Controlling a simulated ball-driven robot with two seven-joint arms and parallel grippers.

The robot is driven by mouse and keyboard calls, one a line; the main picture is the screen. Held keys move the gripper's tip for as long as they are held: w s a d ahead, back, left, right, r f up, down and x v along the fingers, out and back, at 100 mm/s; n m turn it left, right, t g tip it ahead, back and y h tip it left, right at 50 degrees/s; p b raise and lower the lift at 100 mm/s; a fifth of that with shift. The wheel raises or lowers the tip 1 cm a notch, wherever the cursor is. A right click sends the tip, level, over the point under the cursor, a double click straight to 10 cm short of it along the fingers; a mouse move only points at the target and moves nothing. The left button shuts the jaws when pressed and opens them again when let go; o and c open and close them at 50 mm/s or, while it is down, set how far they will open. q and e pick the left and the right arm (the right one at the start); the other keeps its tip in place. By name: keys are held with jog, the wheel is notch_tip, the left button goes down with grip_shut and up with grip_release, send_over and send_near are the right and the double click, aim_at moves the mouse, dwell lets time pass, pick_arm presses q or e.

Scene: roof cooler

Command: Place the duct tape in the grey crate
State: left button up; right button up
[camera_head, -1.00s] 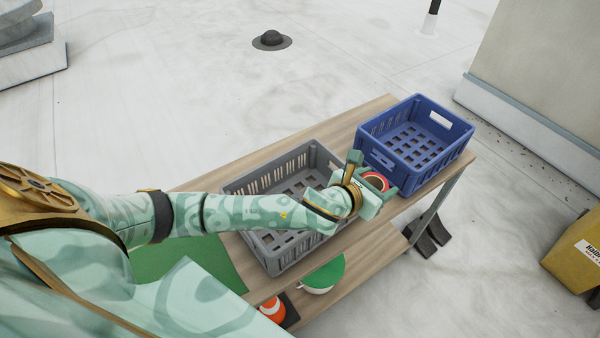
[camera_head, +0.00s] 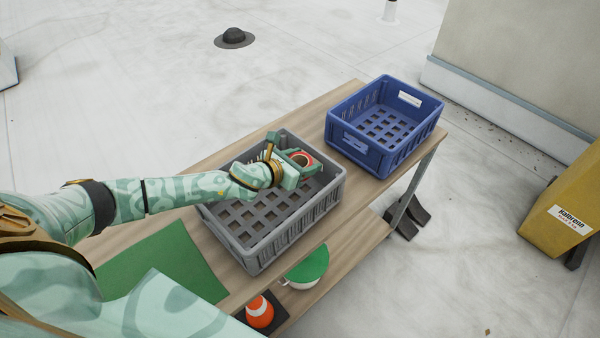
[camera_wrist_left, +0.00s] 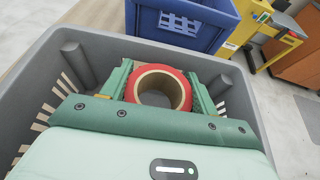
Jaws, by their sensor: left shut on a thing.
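The duct tape (camera_head: 301,158) is a red roll with a tan core. My left gripper (camera_head: 299,160) is shut on it and holds it over the back right part of the grey crate (camera_head: 290,237). In the left wrist view the roll (camera_wrist_left: 160,88) sits between the two green fingers, with the crate's grey wall (camera_wrist_left: 100,47) around it. I cannot tell whether the roll touches the crate floor. The crate stands on the wooden table and looks otherwise empty. My right gripper is not in view.
An empty blue crate (camera_head: 391,148) stands on the table (camera_head: 345,98) just right of the grey crate. A green mat (camera_head: 165,262) lies to the left. An orange cone (camera_head: 259,311) and a green-topped item (camera_head: 307,269) are on the lower shelf.

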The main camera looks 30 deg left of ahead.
pick_arm(q)
jog(key=shift+a+f, duration=0.2)
jog(key=shift+f, duration=0.05)
jog(key=f, duration=0.1)
jog(key=f+b, duration=0.2)
jog(key=shift+a+f, duration=0.25)
jog(key=shift+f, duration=0.15)
jog(key=shift+r, duration=0.15)
jog(key=shift+f+b, duration=0.6)
jog(key=shift+f, duration=0.1)
jog(key=o, duration=1.1)
jog(key=shift+r, duration=0.2)
jog(key=shift+s+a+r+p, duration=0.2)
jog(key=shift+s+r+p, duration=0.3)
jog(key=shift+r+p, duration=0.25)
jog(key=p+v, duration=0.1)
jog(key=v, duration=1)
jog(key=shift+f+p, duration=0.1)
jog(key=shift+p, duration=0.2)
jog(key=shift+d, duration=0.1)
